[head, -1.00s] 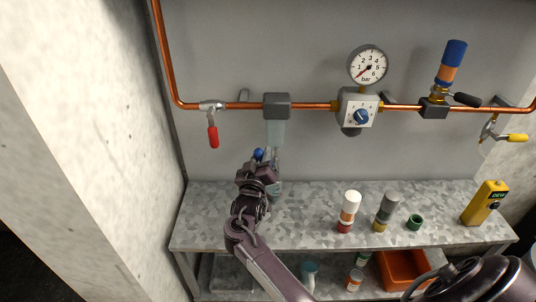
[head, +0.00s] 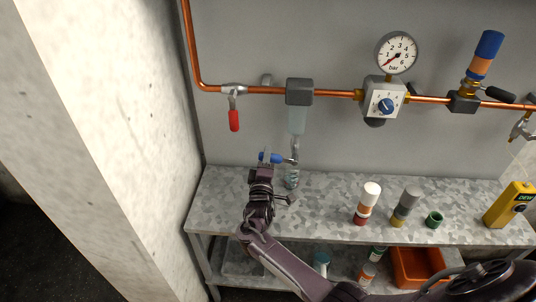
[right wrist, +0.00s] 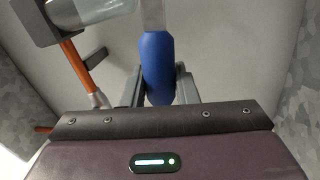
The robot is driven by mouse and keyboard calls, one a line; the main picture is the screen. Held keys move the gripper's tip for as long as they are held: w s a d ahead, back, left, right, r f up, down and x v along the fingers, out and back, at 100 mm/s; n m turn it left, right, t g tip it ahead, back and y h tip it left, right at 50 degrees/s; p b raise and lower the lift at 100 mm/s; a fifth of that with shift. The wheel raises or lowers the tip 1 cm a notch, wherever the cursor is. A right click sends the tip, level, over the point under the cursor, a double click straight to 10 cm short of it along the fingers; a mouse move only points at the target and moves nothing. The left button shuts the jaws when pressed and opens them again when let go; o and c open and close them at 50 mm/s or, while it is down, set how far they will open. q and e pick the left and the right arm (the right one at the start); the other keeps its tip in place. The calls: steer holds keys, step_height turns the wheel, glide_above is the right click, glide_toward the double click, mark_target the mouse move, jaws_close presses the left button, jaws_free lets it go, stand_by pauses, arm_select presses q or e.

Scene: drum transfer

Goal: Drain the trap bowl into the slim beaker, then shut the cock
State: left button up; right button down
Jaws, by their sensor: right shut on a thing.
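The trap bowl (head: 297,121) is a pale translucent cup under a dark grey head on the copper pipe. Below it is the cock, with a blue lever (head: 274,158) that lies nearly level and points left. My right gripper (head: 265,159) is shut on this lever. The right wrist view shows the blue lever (right wrist: 157,68) between the two fingers (right wrist: 158,88). The slim beaker (head: 292,178) is clear and stands upright on the bench under the cock. Its liquid level is too small to tell. My left gripper is not in view.
A red-handled valve (head: 234,120) hangs left of the bowl; a regulator (head: 384,102) with gauge is to the right. On the galvanised bench (head: 325,190) stand a white-capped bottle (head: 369,200), a grey-capped bottle (head: 407,204), a green cap (head: 434,219) and a yellow meter (head: 509,206).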

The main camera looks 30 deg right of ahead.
steer(key=shift+w+d+f+n, duration=0.1)
steer(key=shift+d+f+n, duration=0.2)
steer(key=shift+n, duration=0.7)
steer(key=c, duration=1.5)
jaws_free()
steer(key=o, duration=0.3)
steer(key=shift+w+f, duration=0.1)
steer(key=shift+f, duration=0.25)
steer(key=shift+o, duration=0.2)
steer(key=shift+a+y, duration=0.15)
steer(key=shift+y, duration=0.15)
steer(key=v, duration=0.7)
steer(key=shift+s+f+b, duration=0.15)
steer(key=shift+s+b, duration=0.2)
steer(key=shift+b, duration=0.1)
